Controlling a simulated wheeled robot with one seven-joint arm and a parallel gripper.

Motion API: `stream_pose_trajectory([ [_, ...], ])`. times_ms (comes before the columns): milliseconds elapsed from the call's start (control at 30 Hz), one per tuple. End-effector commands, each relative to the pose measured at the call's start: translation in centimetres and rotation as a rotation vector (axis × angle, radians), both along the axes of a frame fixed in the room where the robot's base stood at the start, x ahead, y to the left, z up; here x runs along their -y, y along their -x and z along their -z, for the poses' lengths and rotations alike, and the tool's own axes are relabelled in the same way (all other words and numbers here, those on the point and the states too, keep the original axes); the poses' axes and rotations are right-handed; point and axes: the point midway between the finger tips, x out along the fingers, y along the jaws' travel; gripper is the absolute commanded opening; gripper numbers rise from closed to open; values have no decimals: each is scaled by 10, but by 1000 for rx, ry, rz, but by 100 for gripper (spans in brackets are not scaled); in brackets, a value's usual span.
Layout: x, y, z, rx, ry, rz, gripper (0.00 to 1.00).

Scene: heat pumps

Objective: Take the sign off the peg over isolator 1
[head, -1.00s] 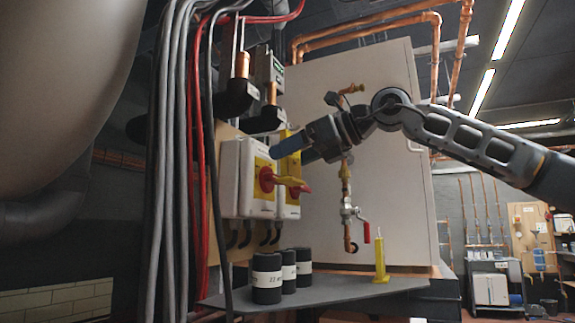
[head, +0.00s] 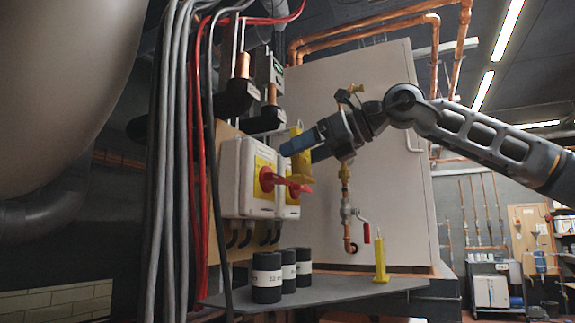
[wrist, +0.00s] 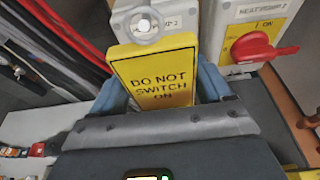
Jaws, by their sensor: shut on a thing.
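A yellow sign reading "DO NOT SWITCH ON" (wrist: 155,78) is held between the blue fingers of my gripper (head: 308,147). In the head view the sign (head: 300,166) stands in front of the right-hand isolator (head: 287,205). In the wrist view a pale round peg end (wrist: 144,26) shows at the sign's top edge, on a grey box whose label is partly hidden. I cannot tell whether the sign is clear of the peg. The left-hand isolator (head: 232,180) has a red handle on a yellow plate. A red handle (wrist: 258,48) also shows in the wrist view.
A grey shelf (head: 335,288) below bears several black cylinders with white labels (head: 266,277) and a yellow upright piece (head: 380,262). Red and grey cables (head: 188,130) run down at left. A valve with a red lever (head: 365,230) stands before the pale cabinet (head: 395,190).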

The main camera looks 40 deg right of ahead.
Motion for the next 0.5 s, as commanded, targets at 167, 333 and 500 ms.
stream_pose_trajectory([
  [167, 2, 6, 1, -1, 0, 0, 58],
  [333, 5, 12, 0, -1, 0, 0, 58],
  [500, 7, 18, 0, 0, 0, 0, 58],
])
